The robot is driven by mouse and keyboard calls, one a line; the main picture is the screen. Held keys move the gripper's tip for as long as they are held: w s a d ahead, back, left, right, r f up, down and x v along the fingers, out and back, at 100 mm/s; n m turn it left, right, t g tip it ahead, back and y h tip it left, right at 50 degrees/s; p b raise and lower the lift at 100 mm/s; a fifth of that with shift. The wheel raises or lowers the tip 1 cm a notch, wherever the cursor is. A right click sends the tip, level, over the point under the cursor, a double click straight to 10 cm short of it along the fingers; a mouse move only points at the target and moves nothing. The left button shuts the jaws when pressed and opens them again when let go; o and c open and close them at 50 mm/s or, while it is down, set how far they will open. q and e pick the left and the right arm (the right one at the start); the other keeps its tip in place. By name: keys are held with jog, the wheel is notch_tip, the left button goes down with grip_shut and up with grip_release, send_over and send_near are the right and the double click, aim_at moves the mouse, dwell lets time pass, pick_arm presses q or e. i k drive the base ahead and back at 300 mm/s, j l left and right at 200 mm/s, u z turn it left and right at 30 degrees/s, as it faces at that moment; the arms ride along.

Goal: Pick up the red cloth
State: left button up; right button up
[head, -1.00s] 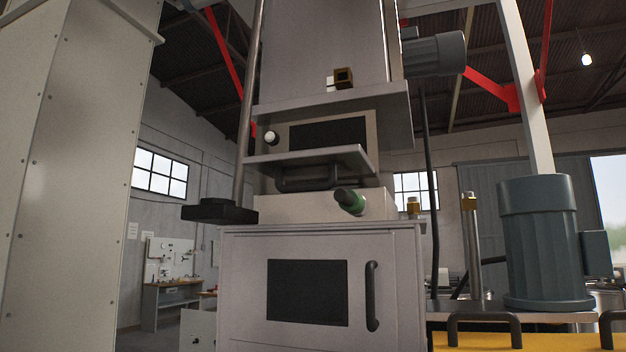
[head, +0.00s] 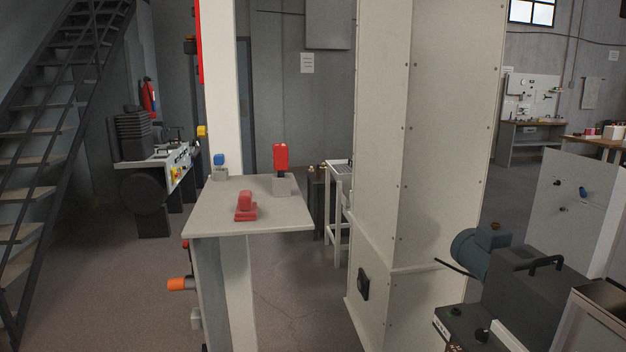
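I cannot make out a red cloth for certain. A small red object (head: 245,207) with a stepped, blocky shape lies on a grey stand top (head: 213,221) left of centre. A taller red piece (head: 281,157) stands upright on a grey block at the back right of that top. A small red item (head: 590,131) also shows on a wooden bench at the far right, too small to identify. Neither of my grippers is in the head view.
A staircase (head: 40,130) rises at the left, with a dark machine (head: 140,180) beside it. A tall pale cabinet (head: 425,140) stands right of centre. A dark machine with a blue motor (head: 478,250) is at the lower right. Bare floor (head: 100,300) lies open at lower left.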

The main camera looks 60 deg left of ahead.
aim_at(246, 209)
jog(key=u, duration=2.3)
